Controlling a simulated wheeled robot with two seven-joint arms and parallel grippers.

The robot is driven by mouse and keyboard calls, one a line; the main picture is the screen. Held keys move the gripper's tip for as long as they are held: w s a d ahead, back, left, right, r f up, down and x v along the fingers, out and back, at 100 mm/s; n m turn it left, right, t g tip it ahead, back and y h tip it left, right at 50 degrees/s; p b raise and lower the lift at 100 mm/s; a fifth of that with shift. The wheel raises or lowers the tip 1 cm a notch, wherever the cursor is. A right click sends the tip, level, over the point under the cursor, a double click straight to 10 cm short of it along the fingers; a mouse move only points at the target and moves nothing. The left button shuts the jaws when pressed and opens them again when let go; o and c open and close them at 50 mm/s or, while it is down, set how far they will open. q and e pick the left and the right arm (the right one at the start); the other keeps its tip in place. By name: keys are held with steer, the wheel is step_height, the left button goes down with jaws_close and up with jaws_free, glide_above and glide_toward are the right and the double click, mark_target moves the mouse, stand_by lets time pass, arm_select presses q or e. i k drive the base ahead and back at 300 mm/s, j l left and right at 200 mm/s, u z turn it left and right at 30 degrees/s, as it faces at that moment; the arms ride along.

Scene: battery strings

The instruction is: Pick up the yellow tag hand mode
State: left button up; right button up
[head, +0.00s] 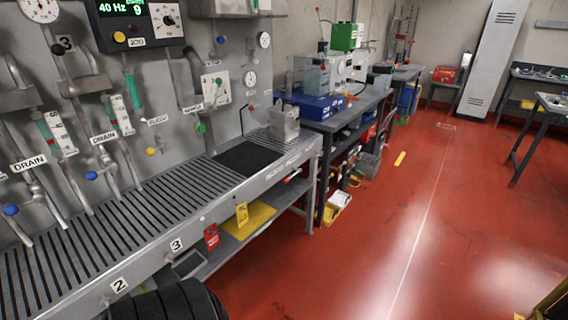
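A small yellow tag (242,214) hangs upright at the front edge of the grey slatted bench (232,200), in the lower middle of the head view. A red tag (211,236) hangs just left of it. Behind and below the yellow tag lies a flat yellow sheet (262,219) on the lower shelf, close to it in colour. Any lettering on the yellow tag is too small to read. Neither of my grippers shows in the head view.
A dark ribbed shape (168,303) fills the bottom edge near the bench front. The wall panel carries gauges, valves and a green-lit display (123,8). A second bench (338,118) stands beyond. The red floor (375,225) to the right is open.

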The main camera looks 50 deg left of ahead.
mark_target(243, 215)
steer(key=i+u, duration=0.2)
steer(key=u, duration=0.25)
steer(key=i+l+u, duration=0.1)
steer(key=u, duration=0.35)
steer(key=i+l+u, duration=0.15)
steer(key=u, duration=0.3)
steer(key=i+l+u, duration=0.25)
steer(key=u, duration=0.2)
steer(key=i+l+u, duration=0.1)
steer(key=l+u, duration=0.15)
steer(key=u, duration=0.2)
steer(key=l+u, duration=0.25)
steer(key=u, duration=0.25)
steer(key=i+l, duration=0.05)
